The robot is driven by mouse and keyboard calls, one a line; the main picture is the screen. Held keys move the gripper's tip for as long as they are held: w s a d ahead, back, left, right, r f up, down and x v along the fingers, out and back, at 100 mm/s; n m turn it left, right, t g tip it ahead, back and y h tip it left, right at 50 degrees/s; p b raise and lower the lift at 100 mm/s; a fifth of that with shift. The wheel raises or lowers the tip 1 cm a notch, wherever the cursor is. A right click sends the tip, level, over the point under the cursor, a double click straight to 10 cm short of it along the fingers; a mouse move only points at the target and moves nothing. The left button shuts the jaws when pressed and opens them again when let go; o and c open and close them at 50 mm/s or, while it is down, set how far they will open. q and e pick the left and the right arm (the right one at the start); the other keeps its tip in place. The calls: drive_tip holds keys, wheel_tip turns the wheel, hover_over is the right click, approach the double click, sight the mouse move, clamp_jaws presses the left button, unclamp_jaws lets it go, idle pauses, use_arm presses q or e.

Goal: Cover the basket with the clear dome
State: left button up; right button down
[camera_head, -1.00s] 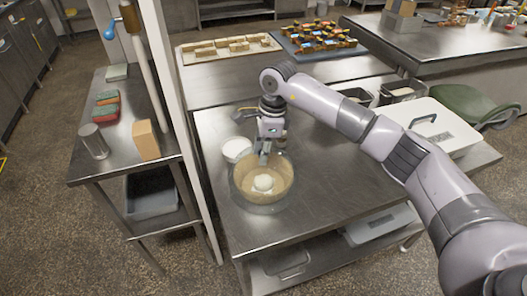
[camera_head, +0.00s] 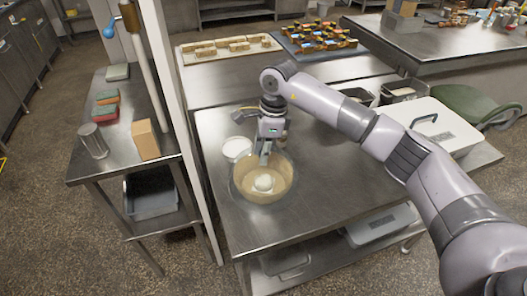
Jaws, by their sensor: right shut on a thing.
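The round tan basket (camera_head: 278,186) stands on the steel table with a pale dough ball (camera_head: 264,182) in it. The clear dome (camera_head: 240,186) shows as a faint transparent outline around the basket. It overlaps the basket in this view; I cannot tell whether its rim touches the table. My right gripper (camera_head: 265,155) points down at the far side of the basket and is shut on the dome's upper part. The fingertips are small and partly blurred against the dome. My left gripper is out of view.
A white round container (camera_head: 236,148) stands close behind and left of the basket. A white lidded bin (camera_head: 440,124) is at the table's right. A pale post (camera_head: 172,90) rises by the left edge. Bare steel (camera_head: 325,175) lies right of the basket.

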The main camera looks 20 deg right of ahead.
drive_tip(key=c, duration=1.3)
unclamp_jaws()
drive_tip(key=o, duration=0.5)
drive_tip(key=shift+r, duration=0.1)
drive_tip(key=shift+r+p, duration=1.65)
drive_tip(key=shift+r, duration=1.75)
drive_tip(key=shift+a, duration=0.1)
